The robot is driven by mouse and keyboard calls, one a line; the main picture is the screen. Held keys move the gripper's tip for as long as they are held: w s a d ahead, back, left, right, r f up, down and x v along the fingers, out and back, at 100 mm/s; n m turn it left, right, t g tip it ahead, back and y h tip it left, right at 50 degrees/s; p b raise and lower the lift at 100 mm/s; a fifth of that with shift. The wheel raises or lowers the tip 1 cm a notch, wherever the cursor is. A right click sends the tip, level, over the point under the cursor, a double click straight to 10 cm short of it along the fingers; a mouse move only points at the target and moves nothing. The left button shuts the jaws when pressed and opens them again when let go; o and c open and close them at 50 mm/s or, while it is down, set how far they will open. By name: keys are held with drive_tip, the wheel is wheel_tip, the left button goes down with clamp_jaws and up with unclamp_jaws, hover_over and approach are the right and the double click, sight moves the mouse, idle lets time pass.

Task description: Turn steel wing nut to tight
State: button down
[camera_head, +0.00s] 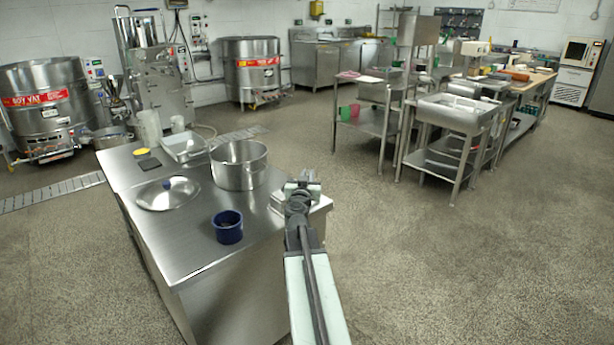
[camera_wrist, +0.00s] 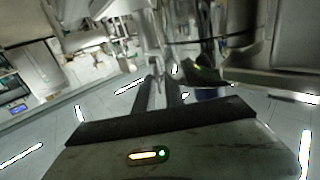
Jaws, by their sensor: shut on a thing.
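In the head view my gripper (camera_head: 301,186) reaches out over the right end of the steel table (camera_head: 190,258), at a small steel fitting there. In the wrist view the two dark fingers (camera_wrist: 165,92) are closed around a thin, shiny steel piece, which I take for the steel wing nut (camera_wrist: 158,72). In the head view the wing nut is too small and too covered by my gripper to make out. How far it is turned cannot be told.
Open floor (camera_head: 480,270) lies to the right. A steel sink (camera_head: 462,111) stands farther back.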

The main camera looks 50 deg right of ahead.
drive_tip(key=shift+w+m+g+h, duration=0.15)
drive_tip(key=shift+m+g+h, duration=0.15)
drive_tip(key=shift+g, duration=0.1)
drive_tip(key=shift+m+g+h, duration=0.4)
drive_tip(key=shift+m+g, duration=0.1)
drive_tip(key=shift+g, duration=0.1)
drive_tip(key=c, duration=1.6)
unclamp_jaws()
drive_tip(key=shift+o, duration=0.2)
drive_tip(key=shift+a, duration=0.1)
